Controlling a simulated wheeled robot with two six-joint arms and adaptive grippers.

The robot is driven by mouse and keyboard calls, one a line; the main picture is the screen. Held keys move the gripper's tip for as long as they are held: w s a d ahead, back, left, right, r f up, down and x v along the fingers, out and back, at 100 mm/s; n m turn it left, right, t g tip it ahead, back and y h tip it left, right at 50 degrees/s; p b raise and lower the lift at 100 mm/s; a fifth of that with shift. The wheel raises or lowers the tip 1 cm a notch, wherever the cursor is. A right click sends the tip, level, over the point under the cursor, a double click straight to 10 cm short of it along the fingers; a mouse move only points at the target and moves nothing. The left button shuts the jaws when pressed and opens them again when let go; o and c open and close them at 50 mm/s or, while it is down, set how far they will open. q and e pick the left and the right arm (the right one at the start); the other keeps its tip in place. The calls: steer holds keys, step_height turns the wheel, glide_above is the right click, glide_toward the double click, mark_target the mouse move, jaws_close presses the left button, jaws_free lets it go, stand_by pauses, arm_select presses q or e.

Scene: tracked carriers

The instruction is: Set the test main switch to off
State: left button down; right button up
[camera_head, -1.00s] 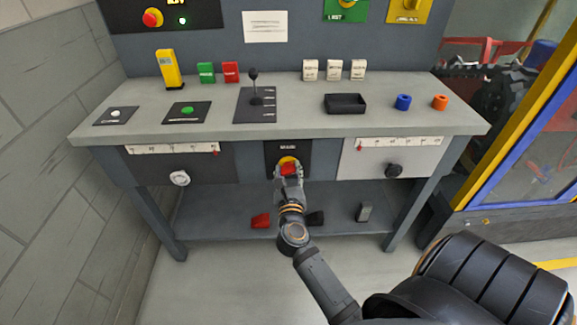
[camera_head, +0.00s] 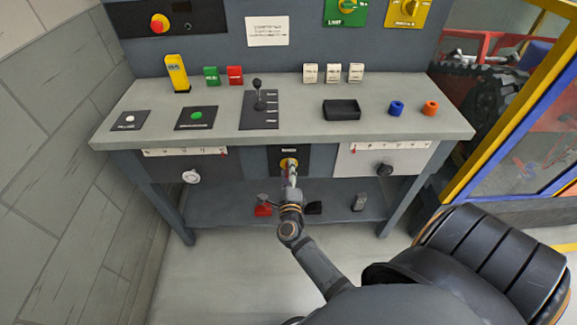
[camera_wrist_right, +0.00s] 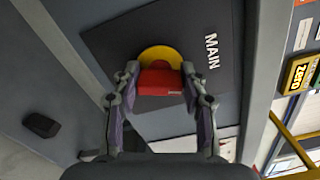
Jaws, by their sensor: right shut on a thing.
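The main switch is a red handle (camera_wrist_right: 160,80) on a yellow disc (camera_wrist_right: 162,55), set on a dark plate marked MAIN (camera_wrist_right: 205,25) on the front of the bench. In the head view its yellow disc (camera_head: 288,163) shows below the bench top, and my gripper partly covers the handle. My right gripper (camera_head: 290,178) reaches the switch from the front. In the wrist view its two fingers (camera_wrist_right: 158,88) are shut on the red handle, one on each side. My left gripper is not in view.
A white dial (camera_head: 190,176) and a black knob (camera_head: 384,170) flank the switch. A shelf lies below.

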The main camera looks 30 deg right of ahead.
steer(key=shift+n+p, duration=1.45)
steer(key=shift+n, duration=0.55)
steer(key=o, duration=1.1)
steer(key=shift+o, duration=0.2)
steer(key=shift+f, duration=0.1)
steer(key=v, duration=0.7)
steer(key=shift+a, duration=0.15)
